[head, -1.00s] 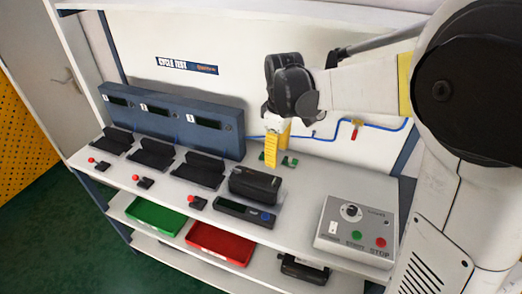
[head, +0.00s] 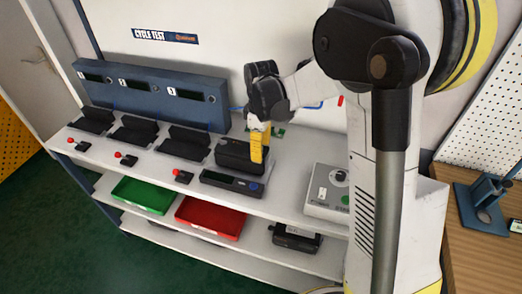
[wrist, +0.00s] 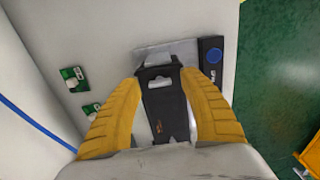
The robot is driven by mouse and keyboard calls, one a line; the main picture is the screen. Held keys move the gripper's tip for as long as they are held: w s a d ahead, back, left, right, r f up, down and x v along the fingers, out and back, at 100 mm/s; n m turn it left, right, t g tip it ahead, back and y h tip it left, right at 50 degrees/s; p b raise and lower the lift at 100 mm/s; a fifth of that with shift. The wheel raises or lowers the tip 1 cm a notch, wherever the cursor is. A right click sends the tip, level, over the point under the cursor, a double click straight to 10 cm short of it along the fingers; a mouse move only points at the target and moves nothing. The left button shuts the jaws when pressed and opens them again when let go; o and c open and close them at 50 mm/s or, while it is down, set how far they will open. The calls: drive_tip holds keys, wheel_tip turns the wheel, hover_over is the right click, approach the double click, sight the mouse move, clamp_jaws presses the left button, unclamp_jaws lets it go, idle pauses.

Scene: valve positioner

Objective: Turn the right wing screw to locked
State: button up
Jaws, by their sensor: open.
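My gripper (head: 258,145) is in front of and over the black device (head: 232,156) at the right end of the bench's row. In the wrist view its two yellow fingers are spread apart (wrist: 160,82), with the black device (wrist: 163,103) showing between and beyond them. The gripper is open and holds nothing. Whether a finger touches the device I cannot tell. I cannot make out a wing screw in either view; the device's near part is partly hidden by the fingers and my wrist.
A display unit with a blue button (head: 230,183) lies in front of the black device. Small green parts (wrist: 72,79) sit on the bench nearby. A grey control box (head: 326,195) stands to the right. Red (head: 210,217) and green (head: 145,194) trays are on the shelf below.

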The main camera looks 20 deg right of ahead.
clamp_jaws()
drive_tip(key=shift+m, duration=0.4)
drive_tip(key=m, duration=0.3)
drive_tip(key=shift+m, duration=0.4)
drive_tip(key=m, duration=0.4)
drive_tip(key=shift+m+p, duration=0.3)
drive_tip(key=m, duration=0.8)
drive_tip(key=shift+m, duration=0.3)
